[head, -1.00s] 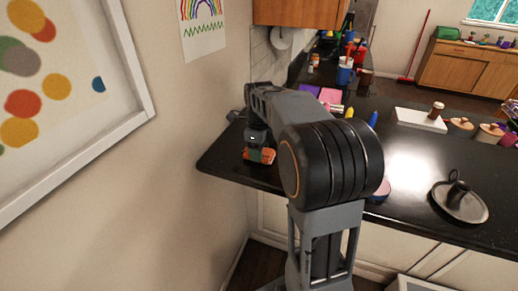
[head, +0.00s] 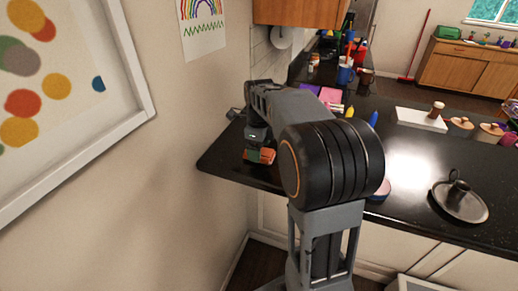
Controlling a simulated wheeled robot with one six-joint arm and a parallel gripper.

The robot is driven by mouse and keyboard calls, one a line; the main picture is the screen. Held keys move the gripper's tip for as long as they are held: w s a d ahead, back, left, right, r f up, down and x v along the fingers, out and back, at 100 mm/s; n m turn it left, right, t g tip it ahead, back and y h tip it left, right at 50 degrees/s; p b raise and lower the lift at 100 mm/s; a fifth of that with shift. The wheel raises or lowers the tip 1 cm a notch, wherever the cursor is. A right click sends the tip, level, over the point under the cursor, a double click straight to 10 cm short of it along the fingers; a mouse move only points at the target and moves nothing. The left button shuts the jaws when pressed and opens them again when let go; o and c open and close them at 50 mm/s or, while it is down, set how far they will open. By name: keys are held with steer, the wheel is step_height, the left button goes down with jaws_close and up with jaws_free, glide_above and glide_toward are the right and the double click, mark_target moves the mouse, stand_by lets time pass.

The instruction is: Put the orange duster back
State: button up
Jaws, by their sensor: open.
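The orange duster (head: 267,156) lies on the black countertop near its left end, by the wall. Only part of it shows, with a darker greenish part among the orange. My gripper (head: 258,148) points down right at the duster and hides part of it. It is open; its fingers are small here, and I cannot tell whether they touch the duster.
My arm covers the middle of the counter. A dark round pan-like holder (head: 461,203) stands at the right, and a white board (head: 420,119) lies farther back. Pink and purple pads (head: 331,95) and markers lie behind my arm. The wall is close on the left.

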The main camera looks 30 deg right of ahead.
step_height(320, 180, up, 11)
steer(key=s+a+f+n+t, duration=0.1)
steer(key=s+a+f+n, duration=0.2)
steer(key=n, duration=0.6)
steer(key=s+a+f+n+t, duration=0.1)
steer(key=s+a+f+n, duration=0.2)
steer(key=s+n, duration=0.4)
steer(key=s+a+f+n+t, duration=0.2)
steer(key=s+f+n, duration=0.3)
steer(key=n, duration=0.6)
steer(key=shift+s+a+f, duration=0.35)
steer(key=shift+s+a, duration=0.2)
steer(key=shift+a, duration=0.15)
